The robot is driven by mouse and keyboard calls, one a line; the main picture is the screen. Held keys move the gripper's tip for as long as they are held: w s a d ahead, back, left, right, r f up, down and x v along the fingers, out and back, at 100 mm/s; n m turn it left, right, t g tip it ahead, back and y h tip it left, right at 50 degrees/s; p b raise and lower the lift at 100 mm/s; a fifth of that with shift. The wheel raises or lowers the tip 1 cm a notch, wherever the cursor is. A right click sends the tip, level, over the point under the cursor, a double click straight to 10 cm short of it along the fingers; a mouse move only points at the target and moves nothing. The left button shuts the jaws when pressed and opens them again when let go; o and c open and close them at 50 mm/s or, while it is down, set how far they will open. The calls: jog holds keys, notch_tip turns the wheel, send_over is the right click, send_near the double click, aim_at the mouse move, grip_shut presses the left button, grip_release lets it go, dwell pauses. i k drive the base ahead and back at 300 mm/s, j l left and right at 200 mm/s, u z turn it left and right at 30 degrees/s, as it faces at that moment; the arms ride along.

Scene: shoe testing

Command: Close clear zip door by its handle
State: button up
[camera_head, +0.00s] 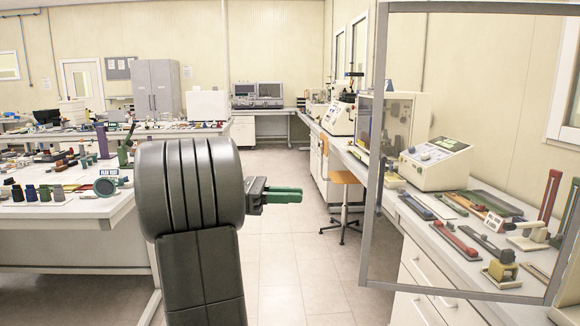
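A large clear panel in a thin grey frame (377,120) stands upright at the right, close to me, and looks like the clear door. It is seen at an angle, and its right side runs to the picture edge. I cannot make out its handle or a zip. My gripper (284,195), with green fingertips, points right from my dark arm and is left of the panel's near-left frame edge, apart from it in the picture. It is seen from the side, so the gap between its fingers does not show. Nothing is visible in it.
A bench with white drawers (418,262) runs along the right, bearing tools and a white instrument (436,163) seen through the panel. An orange stool (345,178) stands beside it. A cluttered white table (62,212) is at left. The tiled floor (290,255) between is clear.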

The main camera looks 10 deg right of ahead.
aim_at(384, 8)
jog(key=i+j, duration=0.15)
jog(key=i, duration=0.3)
jog(key=i+j+u, duration=0.1)
jog(key=i, duration=0.35)
jog(key=i+j+z, duration=0.1)
jog(key=z, duration=0.35)
jog(key=i+j+z, duration=0.2)
jog(key=z, duration=0.25)
jog(key=i+j+z, duration=0.25)
jog(key=z, duration=0.25)
jog(key=i+j+z, duration=0.15)
jog(key=j+z, duration=0.15)
jog(key=z, duration=0.15)
jog(key=i+j+z, duration=0.1)
jog(key=j+z, duration=0.2)
jog(key=z, duration=0.15)
